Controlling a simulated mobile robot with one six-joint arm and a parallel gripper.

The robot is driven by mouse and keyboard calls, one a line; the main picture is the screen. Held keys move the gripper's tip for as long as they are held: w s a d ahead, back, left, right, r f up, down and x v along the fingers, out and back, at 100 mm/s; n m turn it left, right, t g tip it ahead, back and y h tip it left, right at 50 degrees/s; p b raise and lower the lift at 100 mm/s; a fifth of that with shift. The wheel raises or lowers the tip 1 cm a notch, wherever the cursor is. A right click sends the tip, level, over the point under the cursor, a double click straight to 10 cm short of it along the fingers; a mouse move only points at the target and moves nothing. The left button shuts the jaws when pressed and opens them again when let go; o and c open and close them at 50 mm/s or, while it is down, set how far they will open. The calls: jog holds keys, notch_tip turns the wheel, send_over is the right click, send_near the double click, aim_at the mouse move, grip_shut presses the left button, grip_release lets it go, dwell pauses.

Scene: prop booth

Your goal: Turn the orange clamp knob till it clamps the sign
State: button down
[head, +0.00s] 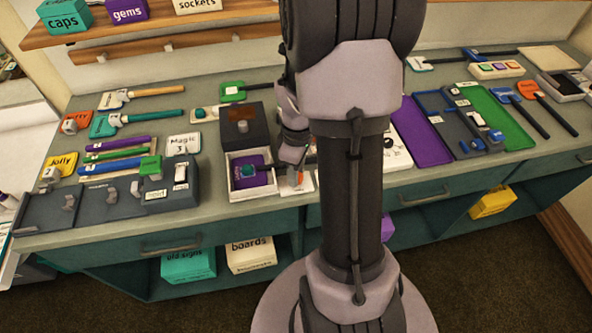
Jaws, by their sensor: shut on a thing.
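My gripper (294,168) is low over the middle of the bench, beside my arm. It is shut on the orange clamp knob (299,179), of which only a small orange bit shows below the fingers. A small white card (306,187), perhaps the sign, lies under and beside the knob on the bench. The gripper and arm hide most of the clamp, so I cannot tell whether its jaw touches the sign.
Just left stands an open box (236,193) with a purple inside and a dark lid. Further left are grey blocks (110,198) and several hammers. To the right are a purple tray (420,130) and a green tray (500,118). The bench's front strip is mostly clear.

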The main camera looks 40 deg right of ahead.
jog(key=m, duration=0.3)
jog(key=shift+m, duration=0.4)
jog(key=m, duration=0.3)
jog(key=shift+d+m, duration=0.1)
jog(key=shift+m, duration=0.2)
jog(key=m, duration=0.3)
jog(key=shift+m+b, duration=0.4)
jog(key=m, duration=0.4)
jog(key=shift+t+b, duration=0.3)
jog(key=shift+b, duration=0.05)
jog(key=m+b, duration=0.1)
jog(key=m, duration=0.4)
jog(key=shift+s+m, duration=0.1)
jog(key=shift+m, duration=0.3)
jog(key=m+b, duration=0.1)
jog(key=m, duration=0.3)
jog(key=c, duration=1.1)
grip_release()
